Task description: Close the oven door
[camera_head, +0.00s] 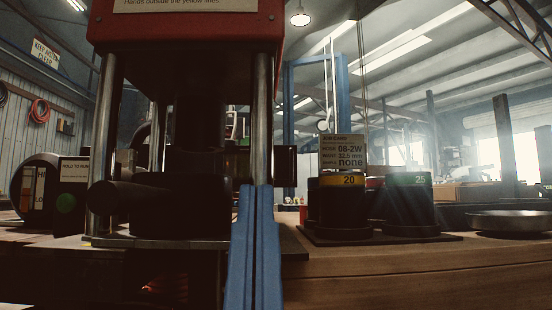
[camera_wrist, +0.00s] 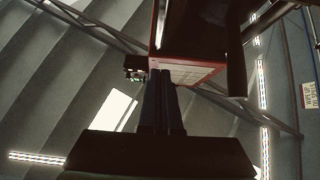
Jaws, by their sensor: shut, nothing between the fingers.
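No oven door can be made out for certain in either view. In the head view a small orange glow (camera_head: 165,285) shows in a dark recess below the press, at the bottom edge; I cannot tell if it belongs to an oven.
The red-topped press (camera_head: 185,28) with steel columns fills the left. A control box (camera_head: 73,172) stands at far left. Dark die stacks with yellow (camera_head: 342,181) and green (camera_head: 409,179) bands, a card (camera_head: 343,150) and a shallow metal dish (camera_head: 510,222) occupy the wooden bench (camera_head: 420,265).

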